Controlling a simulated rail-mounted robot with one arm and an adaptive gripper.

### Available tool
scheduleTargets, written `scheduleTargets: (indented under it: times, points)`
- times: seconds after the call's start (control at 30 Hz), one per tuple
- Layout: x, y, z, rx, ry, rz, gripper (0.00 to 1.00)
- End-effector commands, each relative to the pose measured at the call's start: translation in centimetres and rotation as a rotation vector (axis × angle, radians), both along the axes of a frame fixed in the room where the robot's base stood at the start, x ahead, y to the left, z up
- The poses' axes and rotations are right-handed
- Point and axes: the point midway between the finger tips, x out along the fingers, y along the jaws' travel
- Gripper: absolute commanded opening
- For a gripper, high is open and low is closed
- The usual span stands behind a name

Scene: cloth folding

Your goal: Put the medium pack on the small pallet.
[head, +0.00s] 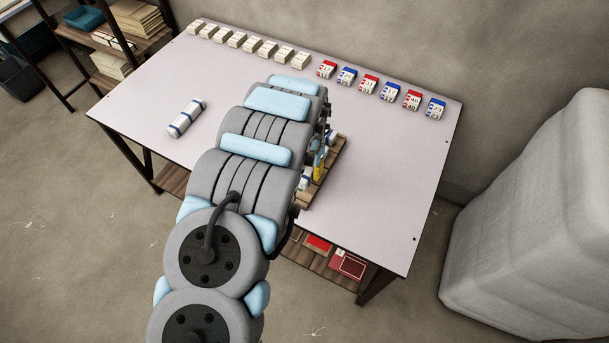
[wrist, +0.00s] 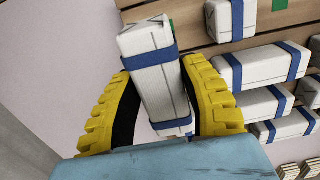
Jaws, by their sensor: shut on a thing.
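My gripper (wrist: 158,75), with yellow ribbed fingers, is shut on a white pack with blue bands (wrist: 147,40) in the wrist view. The held pack stands out between the fingers, tilted in the picture, beside a brown slatted wooden pallet (wrist: 192,12). Several other white packs with blue bands (wrist: 262,66) are on that pallet. I cannot tell whether the held pack touches the pallet. In the head view my arm hides the gripper, the held pack and part of the pallet (head: 334,166). Another white pack with blue bands (head: 187,118) lies alone on the table's left.
The pale table (head: 390,200) has a row of white blocks (head: 237,40) at the back left. Red and blue numbered blocks (head: 369,84) line the back right. The table's left and right parts are mostly clear. A large grey block (head: 540,220) stands at the right.

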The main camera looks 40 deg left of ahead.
Motion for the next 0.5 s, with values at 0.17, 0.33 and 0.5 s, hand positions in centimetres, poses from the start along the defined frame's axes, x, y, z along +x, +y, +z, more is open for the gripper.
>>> scheduleTargets:
  times: [0.17, 0.33, 0.5]
  points:
    - [0.2, 0.8, -1.0, -0.002, -0.001, 0.000, 0.06]
    - [0.2, 1.0, -1.3, -0.002, 0.001, -0.001, 0.06]
    - [0.3, 1.5, -1.9, -0.001, -0.001, 0.001, 0.06]
